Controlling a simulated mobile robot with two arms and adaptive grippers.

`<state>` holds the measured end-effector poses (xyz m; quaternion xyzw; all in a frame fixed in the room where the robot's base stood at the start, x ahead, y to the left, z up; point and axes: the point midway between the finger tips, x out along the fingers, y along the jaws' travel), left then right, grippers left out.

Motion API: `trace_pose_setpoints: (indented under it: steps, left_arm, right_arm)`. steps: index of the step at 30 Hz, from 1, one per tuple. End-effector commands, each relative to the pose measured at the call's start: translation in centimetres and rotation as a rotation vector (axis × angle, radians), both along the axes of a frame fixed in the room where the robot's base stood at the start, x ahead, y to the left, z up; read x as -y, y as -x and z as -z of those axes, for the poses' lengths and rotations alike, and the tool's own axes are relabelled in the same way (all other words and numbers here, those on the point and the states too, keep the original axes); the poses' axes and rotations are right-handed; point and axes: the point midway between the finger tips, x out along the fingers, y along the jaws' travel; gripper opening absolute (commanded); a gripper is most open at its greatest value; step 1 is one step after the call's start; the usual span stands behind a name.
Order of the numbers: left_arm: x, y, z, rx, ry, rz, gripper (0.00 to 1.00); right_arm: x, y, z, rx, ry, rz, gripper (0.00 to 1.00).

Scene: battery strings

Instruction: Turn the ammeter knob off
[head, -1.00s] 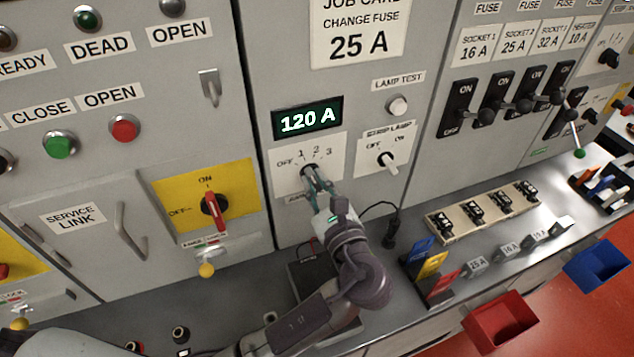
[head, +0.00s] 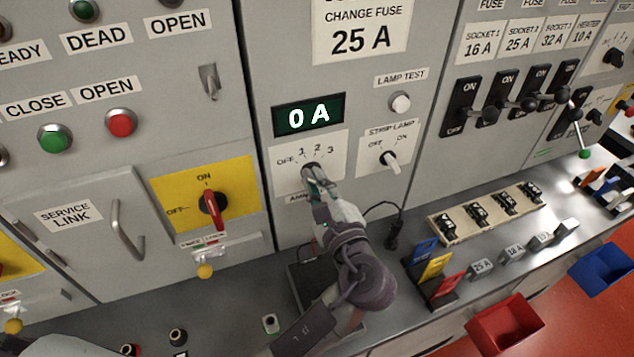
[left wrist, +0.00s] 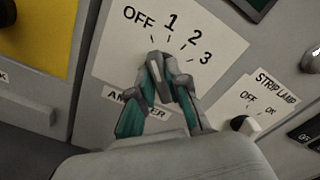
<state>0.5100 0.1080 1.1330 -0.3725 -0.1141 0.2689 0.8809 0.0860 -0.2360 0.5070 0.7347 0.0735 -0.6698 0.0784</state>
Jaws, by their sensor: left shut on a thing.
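The ammeter knob (head: 309,167) is a dark rotary knob on a white plate (head: 337,150) marked OFF, 1, 2 and 3. My left gripper (head: 313,176) is at the knob, its fingers shut on it. In the left wrist view the fingertips (left wrist: 158,66) close around the knob below the OFF and 1 marks and cover most of it. Which mark its pointer faces is hard to tell. The display (head: 308,115) above the plate reads 0 A. My right gripper is not in view.
To the right are the strip lamp knob (head: 390,161) and the lamp test button (head: 400,102). A red-handled switch (head: 213,206) on yellow is to the left. Below, the shelf carries a card rack (head: 433,270) and a fuse block (head: 487,212).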

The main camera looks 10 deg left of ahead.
Motion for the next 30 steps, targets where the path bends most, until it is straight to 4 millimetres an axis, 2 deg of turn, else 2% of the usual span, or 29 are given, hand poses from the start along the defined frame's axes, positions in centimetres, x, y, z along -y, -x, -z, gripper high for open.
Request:
trace_pose_setpoints:
  steps: [6,7,11,12,22,30]
  left_arm:
    - [0.0,0.0,0.1,-0.003,0.003,0.0,0.0]
    - [0.0,0.0,0.1,-0.003,0.003,0.0,0.17]
    - [0.0,0.0,0.1,-0.002,0.002,0.0,0.39]
    - [0.0,0.0,0.1,-0.002,0.002,0.0,0.41]
    - [0.3,0.4,0.1,-0.002,0.001,0.001,0.41]
    - [2.7,3.9,0.2,-0.005,0.003,0.003,0.41]
  right_arm:
    - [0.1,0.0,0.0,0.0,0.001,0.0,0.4]
    - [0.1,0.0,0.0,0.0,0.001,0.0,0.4]
    - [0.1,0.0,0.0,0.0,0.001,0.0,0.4]
    - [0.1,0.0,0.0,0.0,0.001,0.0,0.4]
    - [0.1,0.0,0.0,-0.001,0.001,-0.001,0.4]
    - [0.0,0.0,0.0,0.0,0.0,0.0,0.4]
